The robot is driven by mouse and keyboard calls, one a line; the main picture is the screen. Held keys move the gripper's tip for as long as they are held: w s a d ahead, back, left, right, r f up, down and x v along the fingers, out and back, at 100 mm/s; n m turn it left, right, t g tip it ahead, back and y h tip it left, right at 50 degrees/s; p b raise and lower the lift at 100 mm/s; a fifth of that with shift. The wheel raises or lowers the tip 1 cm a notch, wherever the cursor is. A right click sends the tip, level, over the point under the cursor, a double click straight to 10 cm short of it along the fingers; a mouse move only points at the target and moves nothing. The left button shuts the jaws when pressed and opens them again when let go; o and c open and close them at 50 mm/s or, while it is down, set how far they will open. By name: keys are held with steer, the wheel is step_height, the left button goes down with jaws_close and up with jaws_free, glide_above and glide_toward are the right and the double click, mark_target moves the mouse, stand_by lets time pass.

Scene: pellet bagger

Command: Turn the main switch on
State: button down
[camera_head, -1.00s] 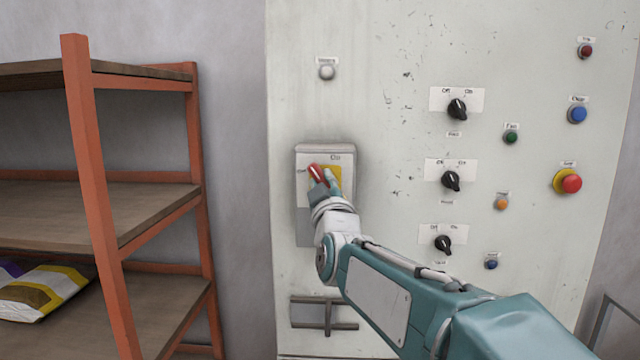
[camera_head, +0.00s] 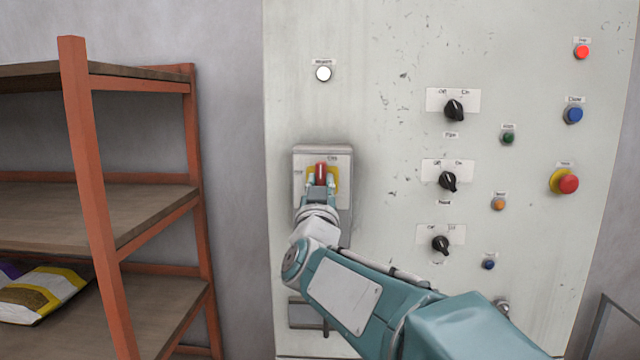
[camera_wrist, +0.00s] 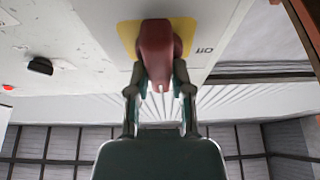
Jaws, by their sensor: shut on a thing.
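The main switch is a red handle (camera_head: 321,172) on a yellow plate in a grey box (camera_head: 344,160) on the pale panel. In the head view the handle stands upright, near the "On" label. My gripper (camera_head: 320,186) is shut on the red handle from below, and my fingers hide its lower part. In the wrist view the red handle (camera_wrist: 157,50) sits between the two fingers of my gripper (camera_wrist: 160,85), with the yellow plate behind it and an "Off" label to its right.
A white lamp (camera_head: 323,74) above the switch is lit, and a red lamp (camera_head: 582,52) at upper right glows. Black knobs (camera_head: 453,111) and coloured buttons are to the right. An orange-framed shelf (camera_head: 90,200) stands at left with a bag (camera_head: 40,293).

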steer(key=shift+w+f, duration=0.2)
steer(key=shift+f, duration=0.1)
steer(key=c, duration=0.6)
jaws_free()
steer(key=shift+c, duration=0.2)
steer(key=shift+o, duration=0.6)
steer(key=shift+w+a+f, duration=0.1)
steer(key=shift+w, duration=0.05)
steer(key=v, duration=1.2)
